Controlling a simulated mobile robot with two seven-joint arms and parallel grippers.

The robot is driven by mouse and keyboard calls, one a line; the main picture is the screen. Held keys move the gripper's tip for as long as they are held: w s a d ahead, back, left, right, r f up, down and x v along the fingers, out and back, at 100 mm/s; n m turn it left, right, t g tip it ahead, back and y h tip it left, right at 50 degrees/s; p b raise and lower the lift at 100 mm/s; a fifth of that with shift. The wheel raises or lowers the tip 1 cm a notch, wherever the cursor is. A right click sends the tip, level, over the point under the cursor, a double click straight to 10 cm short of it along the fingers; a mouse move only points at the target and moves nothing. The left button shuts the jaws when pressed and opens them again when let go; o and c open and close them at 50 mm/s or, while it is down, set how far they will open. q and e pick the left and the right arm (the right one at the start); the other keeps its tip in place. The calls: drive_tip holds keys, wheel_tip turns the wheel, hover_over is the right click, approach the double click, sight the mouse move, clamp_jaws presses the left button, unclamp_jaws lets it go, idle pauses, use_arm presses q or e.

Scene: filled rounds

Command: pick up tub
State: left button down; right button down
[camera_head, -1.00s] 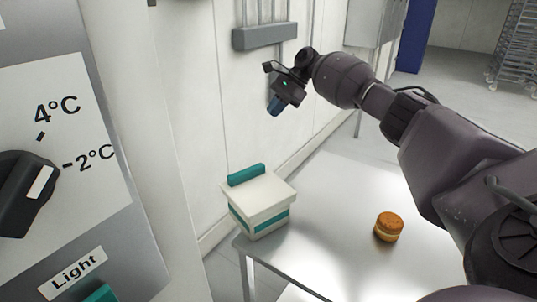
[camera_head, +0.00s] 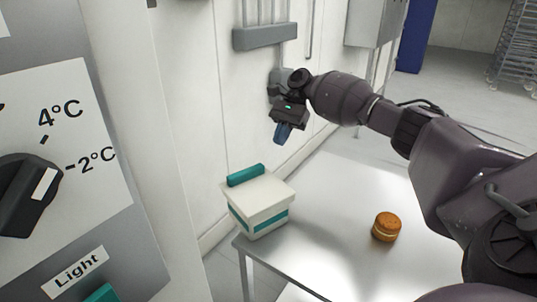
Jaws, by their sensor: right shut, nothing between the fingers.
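The tub (camera_head: 259,203) is a white lidded box with a teal band around its side and a teal bar handle (camera_head: 246,175) at the lid's back edge. It stands on the left corner of the steel table (camera_head: 330,265). My right gripper (camera_head: 282,135) is shut and empty, pointing down in the air above and behind the tub, apart from it. My left gripper is not in view.
A round orange-brown filled biscuit (camera_head: 387,227) lies on the table right of the tub. A grey panel with a dial (camera_head: 25,195) stands close at the left. A wall runs behind the table. The table's middle is clear.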

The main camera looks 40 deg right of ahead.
drive_tip(key=s+a+f, duration=0.2)
drive_tip(key=a, duration=0.4)
drive_tip(key=shift+f, duration=0.2)
